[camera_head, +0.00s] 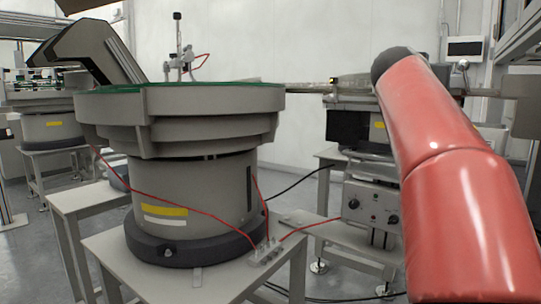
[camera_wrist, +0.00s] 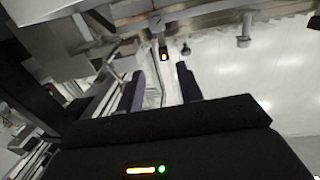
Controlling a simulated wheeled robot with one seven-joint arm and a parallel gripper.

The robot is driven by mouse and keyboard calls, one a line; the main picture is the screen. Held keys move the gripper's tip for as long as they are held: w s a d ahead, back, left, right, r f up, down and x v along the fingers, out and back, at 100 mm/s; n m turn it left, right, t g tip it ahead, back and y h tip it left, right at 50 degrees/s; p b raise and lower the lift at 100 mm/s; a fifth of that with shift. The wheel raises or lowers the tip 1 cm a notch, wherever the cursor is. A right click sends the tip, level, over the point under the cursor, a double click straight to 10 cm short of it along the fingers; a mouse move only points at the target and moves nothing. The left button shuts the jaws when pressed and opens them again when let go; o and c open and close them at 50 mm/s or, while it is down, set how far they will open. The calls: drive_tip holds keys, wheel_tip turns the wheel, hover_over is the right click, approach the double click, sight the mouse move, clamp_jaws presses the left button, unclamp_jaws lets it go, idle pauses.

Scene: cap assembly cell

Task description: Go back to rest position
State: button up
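My gripper (camera_wrist: 161,80) shows in the wrist view, beyond its dark body with a yellow light bar and a green light. Its two dark purple fingers stand apart with nothing visibly held between them. Behind the fingers is metal machinery (camera_wrist: 200,22) seen at a tilt. In the head view my red arm rises at the right and bends away from me. The gripper itself does not show there.
A large grey bowl feeder (camera_head: 195,190) with a green-lined top stands on a table (camera_head: 205,285) at centre left. A control box (camera_head: 370,205) is behind my arm. A linear rail (camera_head: 310,88) runs right from the bowl. Red hoses cross the tabletop.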

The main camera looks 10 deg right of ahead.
drive_tip(key=s+a+f+n+g+y+p, duration=0.1)
drive_tip(key=s+a+f+y, duration=0.4)
drive_tip(key=a+f, duration=0.5)
drive_tip(key=s+a+f+n+g+y+p, duration=0.2)
drive_tip(key=s+a+f+n+y, duration=0.3)
drive_tip(key=f, duration=1.1)
drive_tip(key=s+a+f+n+g+y+p, duration=0.1)
drive_tip(key=s+a+f+n+y+p, duration=0.2)
drive_tip(key=s+a+f, duration=0.7)
drive_tip(key=a+f+n+y, duration=0.2)
drive_tip(key=a+f, duration=0.2)
drive_tip(key=a, duration=0.2)
drive_tip(key=shift+s+a, duration=0.2)
drive_tip(key=shift+s, duration=0.15)
drive_tip(key=shift+o, duration=0.3)
